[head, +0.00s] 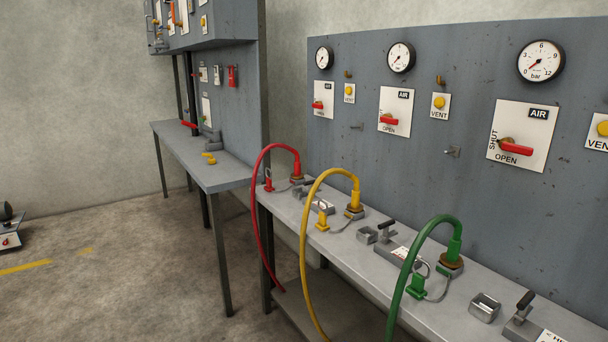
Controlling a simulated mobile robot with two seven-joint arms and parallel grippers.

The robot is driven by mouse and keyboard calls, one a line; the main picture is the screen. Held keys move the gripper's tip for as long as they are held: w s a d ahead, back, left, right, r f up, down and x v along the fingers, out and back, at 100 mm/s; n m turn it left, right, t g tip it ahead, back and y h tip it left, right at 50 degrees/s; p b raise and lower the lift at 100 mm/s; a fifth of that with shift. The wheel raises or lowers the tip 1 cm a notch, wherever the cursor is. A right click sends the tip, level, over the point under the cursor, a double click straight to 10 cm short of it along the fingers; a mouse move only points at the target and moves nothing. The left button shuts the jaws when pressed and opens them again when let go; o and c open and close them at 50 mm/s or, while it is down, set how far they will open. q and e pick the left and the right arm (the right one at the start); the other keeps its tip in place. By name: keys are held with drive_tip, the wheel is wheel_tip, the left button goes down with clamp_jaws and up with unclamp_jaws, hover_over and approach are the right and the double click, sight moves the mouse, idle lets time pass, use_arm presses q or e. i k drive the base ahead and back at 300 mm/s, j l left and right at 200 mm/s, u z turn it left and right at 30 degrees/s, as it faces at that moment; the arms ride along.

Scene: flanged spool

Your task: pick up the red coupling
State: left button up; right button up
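The red coupling (297,169) appears to be the upright red end of the red hose (259,190), seated on a brown fitting at the far left end of the near bench. The red hose arches up and left from it, then hangs down past the bench's front edge. A small red piece (268,184) stands on the bench just left of it; it may be a cap. Neither of my grippers is in view.
A yellow hose (303,250) and a green hose (399,285) arch over the near bench (377,274), to the right of the red one. Grey clamps and brackets (485,307) lie between them. A gauge panel (455,110) stands behind. Floor at left is mostly clear.

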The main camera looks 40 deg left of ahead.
sight(298, 175)
drive_tip(key=i+j+z, duration=0.1)
drive_tip(key=j, duration=0.4)
drive_tip(key=i+j+z, duration=0.1)
drive_tip(key=j, duration=0.4)
drive_tip(key=i+j, duration=0.1)
drive_tip(key=j, duration=0.45)
drive_tip(key=i+j, duration=0.1)
drive_tip(key=j, duration=0.45)
drive_tip(key=i+j, duration=0.1)
drive_tip(key=j, duration=0.5)
drive_tip(key=i+j+z, duration=0.1)
drive_tip(key=j, duration=0.45)
drive_tip(key=i+j, duration=0.1)
drive_tip(key=j, duration=0.5)
